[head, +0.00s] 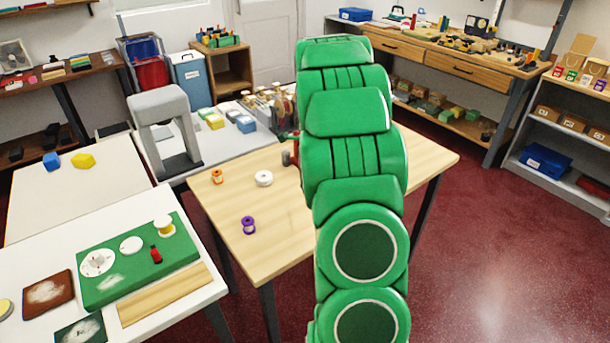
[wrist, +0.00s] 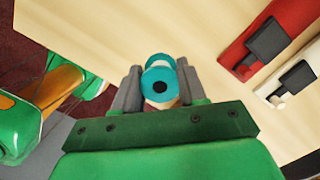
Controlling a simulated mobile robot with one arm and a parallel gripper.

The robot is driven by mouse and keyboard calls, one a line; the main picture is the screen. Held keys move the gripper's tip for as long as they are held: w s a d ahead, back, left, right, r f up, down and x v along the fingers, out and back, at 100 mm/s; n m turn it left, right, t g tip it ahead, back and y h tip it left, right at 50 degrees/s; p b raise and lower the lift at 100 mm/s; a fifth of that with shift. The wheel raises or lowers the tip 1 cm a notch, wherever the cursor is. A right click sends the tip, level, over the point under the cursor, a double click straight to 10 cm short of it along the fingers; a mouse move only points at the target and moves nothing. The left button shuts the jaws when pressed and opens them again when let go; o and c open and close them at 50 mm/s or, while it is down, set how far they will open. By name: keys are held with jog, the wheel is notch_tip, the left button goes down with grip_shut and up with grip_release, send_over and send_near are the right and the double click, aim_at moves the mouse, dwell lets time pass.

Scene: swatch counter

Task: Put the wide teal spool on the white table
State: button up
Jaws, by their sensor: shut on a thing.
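The wide teal spool (wrist: 160,84) is in the wrist view, between the two grey fingers of my gripper (wrist: 158,72). My gripper is shut on it, over a pale wooden tabletop (wrist: 130,25). I cannot tell whether the spool touches the wood. In the head view my green arm hides the gripper and the teal spool. The white table (head: 40,256) stands at the lower left, with a green mat (head: 120,284) on it. The mat carries white discs, a yellow-and-white spool (head: 164,226) and a small red item (head: 156,255).
The wooden table (head: 275,220) holds an orange spool (head: 217,177), a white spool (head: 264,178) and a purple spool (head: 248,225). A red block (wrist: 265,40) and a white block with dark parts lie right in the wrist view. A grey arch (head: 158,106) stands behind the white table.

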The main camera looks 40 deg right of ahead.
jog(key=shift+s+a+r, duration=0.35)
jog(key=shift+s+a, duration=0.1)
jog(key=shift+s, duration=0.3)
jog(key=shift+s+a+r, duration=0.4)
jog(key=shift+s, duration=0.4)
jog(key=shift+s+a+r, duration=0.35)
jog(key=shift+s+a, duration=0.1)
jog(key=shift+s, duration=0.3)
jog(key=w+a+f+n, duration=0.1)
jog(key=w+a+n, duration=0.2)
jog(key=a+n, duration=0.6)
jog(key=w+a+f+n+g, duration=0.1)
jog(key=w+a+n, duration=0.3)
jog(key=a+n, duration=0.5)
jog(key=w+a+f+n+g+h, duration=0.1)
jog(key=w+a+f+n, duration=0.2)
jog(key=a+n, duration=0.6)
jog(key=w+a, duration=0.1)
jog(key=a, duration=0.2)
jog(key=shift+f, duration=0.25)
